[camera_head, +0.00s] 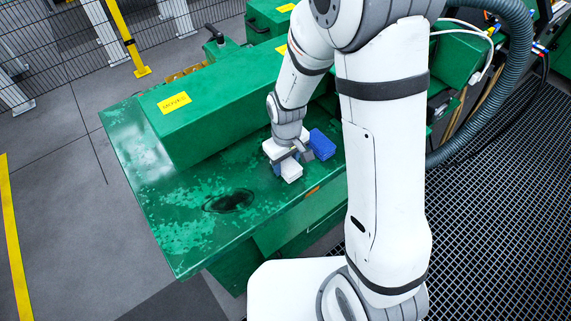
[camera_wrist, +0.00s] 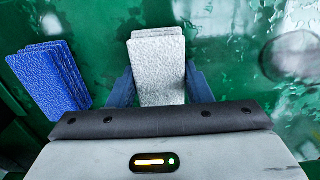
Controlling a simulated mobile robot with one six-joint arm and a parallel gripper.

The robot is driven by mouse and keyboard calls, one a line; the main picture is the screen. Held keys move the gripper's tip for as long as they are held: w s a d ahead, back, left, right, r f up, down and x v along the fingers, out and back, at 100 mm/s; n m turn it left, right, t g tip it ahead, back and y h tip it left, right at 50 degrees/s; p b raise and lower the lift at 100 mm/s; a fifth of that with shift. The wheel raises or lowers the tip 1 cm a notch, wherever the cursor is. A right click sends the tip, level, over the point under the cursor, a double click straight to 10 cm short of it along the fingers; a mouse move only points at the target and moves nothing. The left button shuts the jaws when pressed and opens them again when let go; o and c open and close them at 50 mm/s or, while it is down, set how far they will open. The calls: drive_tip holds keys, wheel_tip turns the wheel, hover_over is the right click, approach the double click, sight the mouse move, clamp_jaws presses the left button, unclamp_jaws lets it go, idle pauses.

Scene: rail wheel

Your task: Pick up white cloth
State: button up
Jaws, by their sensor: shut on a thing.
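The white cloth (camera_wrist: 158,68) is a folded, stacked pad, seen between the two blue fingers of my gripper (camera_wrist: 158,88) in the wrist view. My gripper is shut on it, with a finger at each side. In the head view the white cloth (camera_head: 291,172) shows below my gripper (camera_head: 284,160), at the green table's surface. I cannot tell whether it still touches the table. A blue folded cloth stack (camera_wrist: 50,78) lies to the left in the wrist view. The blue stack (camera_head: 322,144) is just right of my gripper in the head view.
The green table (camera_head: 185,240) has worn patches and a dark oval spot (camera_head: 229,201) left of my gripper. A raised green block with a yellow label (camera_head: 174,102) stands behind. The table's front edge is close to the cloth. Free surface lies to the left.

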sight(286, 162)
drive_tip(key=shift+c, duration=0.6)
drive_tip(key=shift+r, duration=0.45)
wheel_tip(286, 162, up, 9)
drive_tip(key=shift+r+b, duration=0.1)
drive_tip(key=shift+b, duration=0.3)
drive_tip(key=o, duration=0.4)
drive_tip(key=c, duration=0.3)
